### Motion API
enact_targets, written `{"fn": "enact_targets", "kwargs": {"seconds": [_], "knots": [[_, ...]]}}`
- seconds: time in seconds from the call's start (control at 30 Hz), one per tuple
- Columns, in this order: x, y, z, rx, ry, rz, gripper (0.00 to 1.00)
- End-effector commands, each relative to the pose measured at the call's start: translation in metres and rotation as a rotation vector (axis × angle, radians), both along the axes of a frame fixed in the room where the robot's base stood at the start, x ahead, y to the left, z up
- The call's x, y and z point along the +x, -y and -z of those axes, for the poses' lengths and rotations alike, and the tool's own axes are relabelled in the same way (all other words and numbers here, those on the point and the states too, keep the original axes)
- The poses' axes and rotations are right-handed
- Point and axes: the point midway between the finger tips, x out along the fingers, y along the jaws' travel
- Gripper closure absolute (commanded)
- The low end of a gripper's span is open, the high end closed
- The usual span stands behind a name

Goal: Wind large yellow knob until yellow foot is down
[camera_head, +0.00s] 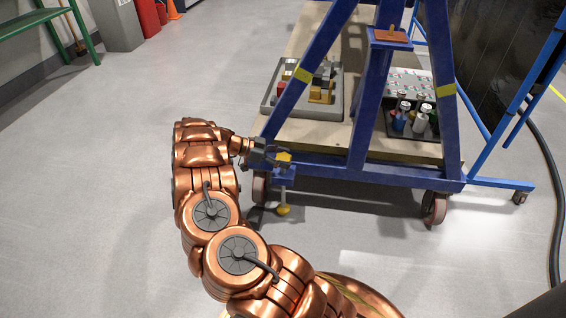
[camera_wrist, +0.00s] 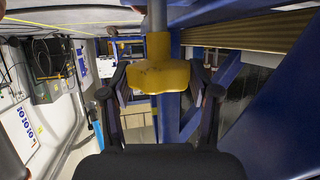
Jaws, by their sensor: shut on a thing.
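The large yellow knob (camera_head: 284,157) sits on top of a blue bracket (camera_head: 285,174) at the near left corner of the blue frame. In the wrist view the knob (camera_wrist: 160,75) fills the space between my two fingers, with a grey metal rod (camera_wrist: 157,16) running out of it. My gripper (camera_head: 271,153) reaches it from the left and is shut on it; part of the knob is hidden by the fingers. The yellow foot (camera_head: 283,211) hangs below the bracket on a thin rod. I cannot tell whether it touches the floor.
The blue frame (camera_head: 405,176) stands on caster wheels (camera_head: 435,208) around a wooden deck carrying a grey tray (camera_head: 333,107) and several bottles (camera_head: 415,118). A black hose (camera_head: 551,190) lies at the right. The floor at the left is clear.

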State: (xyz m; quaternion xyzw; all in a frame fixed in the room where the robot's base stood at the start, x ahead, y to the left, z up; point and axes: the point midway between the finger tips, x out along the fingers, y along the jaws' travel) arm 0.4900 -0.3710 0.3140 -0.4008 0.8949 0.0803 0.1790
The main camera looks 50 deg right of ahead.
Motion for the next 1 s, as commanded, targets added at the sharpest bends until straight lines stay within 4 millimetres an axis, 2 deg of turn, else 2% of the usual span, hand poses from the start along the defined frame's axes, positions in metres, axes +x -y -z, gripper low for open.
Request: {"fn": "enact_targets", "kwargs": {"seconds": [0.43,1.0], "knots": [[-0.002,0.002,-0.0006,-0.005,-0.004,0.168,0.74],[-0.0025,0.0022,-0.0015,-0.004,-0.003,0.205,0.74]]}}
